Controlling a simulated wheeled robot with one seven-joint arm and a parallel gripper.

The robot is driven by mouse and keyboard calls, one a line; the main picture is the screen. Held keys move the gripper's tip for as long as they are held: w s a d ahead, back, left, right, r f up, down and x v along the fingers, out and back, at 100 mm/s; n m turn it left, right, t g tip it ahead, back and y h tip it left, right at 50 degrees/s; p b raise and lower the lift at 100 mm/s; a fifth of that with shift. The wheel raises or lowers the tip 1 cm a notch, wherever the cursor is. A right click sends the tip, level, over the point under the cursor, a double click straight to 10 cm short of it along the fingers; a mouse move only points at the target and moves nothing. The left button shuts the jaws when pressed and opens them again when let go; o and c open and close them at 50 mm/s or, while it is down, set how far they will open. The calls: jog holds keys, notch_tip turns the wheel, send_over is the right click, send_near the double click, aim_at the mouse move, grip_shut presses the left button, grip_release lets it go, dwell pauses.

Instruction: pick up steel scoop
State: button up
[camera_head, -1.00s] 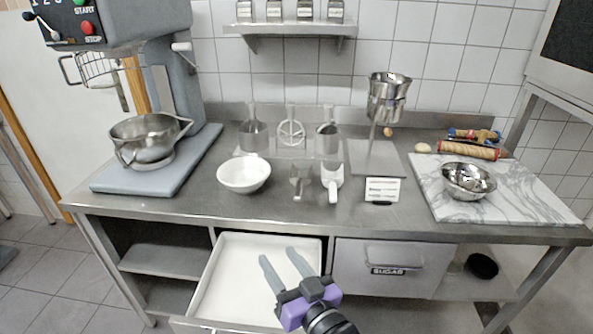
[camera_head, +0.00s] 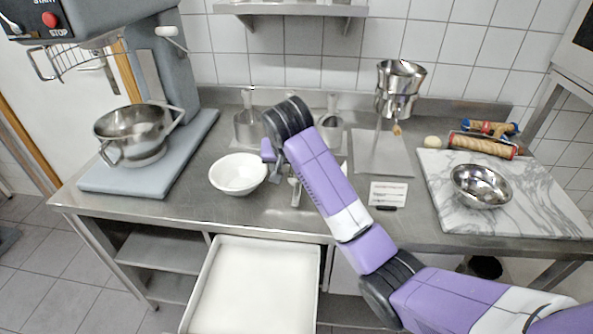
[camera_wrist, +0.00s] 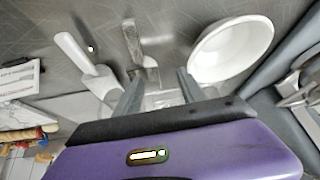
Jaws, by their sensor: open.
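The steel scoop (camera_head: 296,193) lies on the steel counter, just right of the white bowl (camera_head: 238,175); my arm hides part of it in the head view. In the wrist view the steel scoop (camera_wrist: 140,45) lies ahead of my fingertips, between a white scoop (camera_wrist: 88,68) on the left and the white bowl (camera_wrist: 232,50) on the right. My gripper (camera_wrist: 158,84) is open, with nothing seen held between its fingers. In the head view my gripper (camera_head: 274,172) is over the counter by the bowl, partly hidden by my wrist.
Steel holders (camera_head: 248,130) stand behind my gripper at the wall. A small sign (camera_head: 388,194) and a metal funnel on a stand (camera_head: 398,90) are to the right. A marble board (camera_head: 520,200) bears a steel bowl (camera_head: 482,186).

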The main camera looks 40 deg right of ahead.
aim_at(297, 191)
jog(key=s+f+g, duration=0.1)
jog(key=s, duration=0.1)
jog(key=s+f+m+g, duration=0.1)
jog(key=shift+s+a+f, duration=0.1)
jog(key=shift+s+a, duration=0.05)
jog(key=shift+s, duration=0.2)
jog(key=shift+p+x, duration=0.8)
jog(key=shift+x, duration=3)
jog(key=shift+s+a+f, duration=0.1)
jog(key=shift+s+a, duration=0.05)
grip_shut()
